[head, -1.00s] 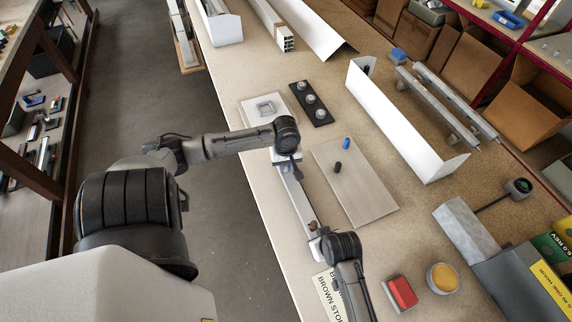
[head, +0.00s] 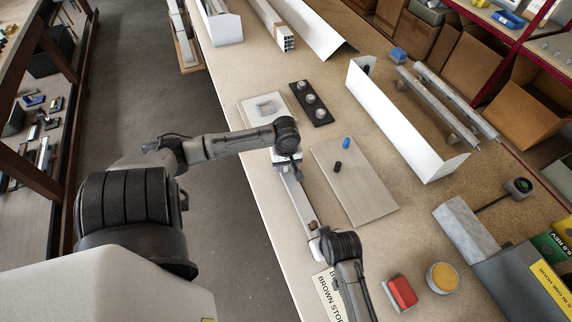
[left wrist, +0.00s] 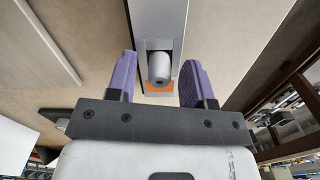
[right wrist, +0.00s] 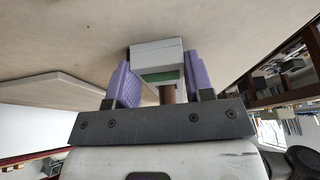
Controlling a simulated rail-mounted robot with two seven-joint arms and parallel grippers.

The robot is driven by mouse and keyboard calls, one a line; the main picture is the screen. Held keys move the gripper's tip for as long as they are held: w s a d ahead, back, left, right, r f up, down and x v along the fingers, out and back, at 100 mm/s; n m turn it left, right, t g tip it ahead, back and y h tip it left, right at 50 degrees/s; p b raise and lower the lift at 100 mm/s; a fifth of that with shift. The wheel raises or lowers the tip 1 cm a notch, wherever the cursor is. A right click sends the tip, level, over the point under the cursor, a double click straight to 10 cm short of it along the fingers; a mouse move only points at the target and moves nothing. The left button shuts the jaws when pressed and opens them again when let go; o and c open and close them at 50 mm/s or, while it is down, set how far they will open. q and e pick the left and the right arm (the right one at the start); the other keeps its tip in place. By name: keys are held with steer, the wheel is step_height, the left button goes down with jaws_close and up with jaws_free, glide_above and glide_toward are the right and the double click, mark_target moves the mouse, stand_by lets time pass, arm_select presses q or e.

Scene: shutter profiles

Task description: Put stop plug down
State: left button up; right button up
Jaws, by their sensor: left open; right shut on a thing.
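A long pale profile (head: 297,197) lies along the near side of the bench between my two grippers. My left gripper (left wrist: 159,82) is open, its purple fingers on either side of a grey stop plug (left wrist: 159,68) at the profile's end and apart from it. An orange patch (left wrist: 157,87) shows under that plug. My right gripper (right wrist: 162,82) is shut on the other end of the profile (right wrist: 157,53), where a green part (right wrist: 162,76) and a brown plug (right wrist: 166,95) show. In the head view the arms hide most of both grippers.
A board (head: 365,190) holds a blue plug (head: 346,143) and a black plug (head: 338,168). A black strip (head: 298,90) carries three grey pieces. A white channel (head: 400,125) stands behind. A red block (head: 402,292) and a yellow-topped disc (head: 443,278) are at the front.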

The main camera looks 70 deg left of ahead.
arm_select(q)
step_height(320, 180, up, 12)
stand_by(0.5)
arm_select(e)
steer(key=o, duration=1.2)
steer(key=shift+c, duration=0.2)
steer(key=p+v, duration=0.7)
steer(key=p, duration=0.1)
arm_select(q)
step_height(320, 180, up, 8)
